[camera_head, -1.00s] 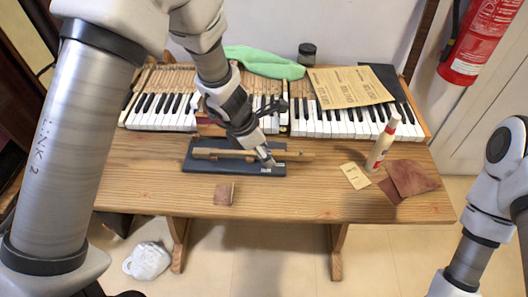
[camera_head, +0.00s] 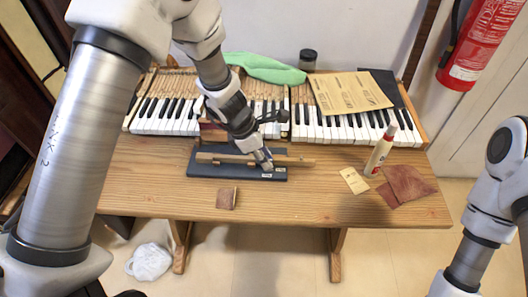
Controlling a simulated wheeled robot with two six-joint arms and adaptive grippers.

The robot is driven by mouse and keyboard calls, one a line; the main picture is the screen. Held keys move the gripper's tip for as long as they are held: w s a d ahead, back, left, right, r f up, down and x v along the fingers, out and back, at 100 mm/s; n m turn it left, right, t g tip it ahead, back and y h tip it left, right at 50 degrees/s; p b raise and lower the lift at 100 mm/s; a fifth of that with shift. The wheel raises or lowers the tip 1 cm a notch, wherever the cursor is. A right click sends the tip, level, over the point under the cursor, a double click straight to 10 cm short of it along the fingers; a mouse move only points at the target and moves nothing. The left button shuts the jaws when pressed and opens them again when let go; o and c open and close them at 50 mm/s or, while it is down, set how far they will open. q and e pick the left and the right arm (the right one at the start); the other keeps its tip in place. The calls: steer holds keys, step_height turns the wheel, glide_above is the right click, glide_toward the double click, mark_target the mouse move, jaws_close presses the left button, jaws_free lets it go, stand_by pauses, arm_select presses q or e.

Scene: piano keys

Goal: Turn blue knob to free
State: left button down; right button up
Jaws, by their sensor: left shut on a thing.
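A dark blue-grey board (camera_head: 215,170) lies on the wooden table, with a long wooden bar (camera_head: 300,161) lying across it. My left gripper (camera_head: 266,164) reaches down to the right part of the board, with its fingertips at a small white label. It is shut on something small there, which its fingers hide. I cannot make out a blue knob or its markings. My right arm stands at the right edge of the view; its gripper is out of the picture.
Piano keyboards (camera_head: 340,128) line the back of the table (camera_head: 300,205). A green cloth (camera_head: 265,68) lies behind.

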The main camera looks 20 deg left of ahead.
arm_select(q)
steer(key=m+p, duration=0.1)
steer(key=m, duration=0.1)
steer(key=m+g+p, duration=0.1)
steer(key=p, duration=0.1)
steer(key=shift+w+r+m, duration=0.1)
steer(key=shift+r+m, duration=0.1)
steer(key=shift+m, duration=0.2)
steer(key=m+g+p, duration=0.1)
steer(key=m+p, duration=0.1)
steer(key=m, duration=0.1)
steer(key=shift+w+f+m+g, duration=0.15)
steer(key=shift+m+g, duration=0.15)
steer(key=shift+g, duration=0.1)
steer(key=m+g+p, duration=0.1)
steer(key=m, duration=0.2)
steer(key=shift+w+f+m, duration=0.1)
steer(key=shift+m, duration=0.2)
steer(key=shift+w+d+m+g+y, duration=0.1)
steer(key=shift+m+g+y, duration=0.3)
steer(key=shift+m, duration=0.75)
steer(key=shift+d+m+g+y, duration=0.1)
steer(key=shift+m+g+y, duration=0.3)
steer(key=shift+m, duration=0.75)
steer(key=c, duration=0.9)
jaws_free()
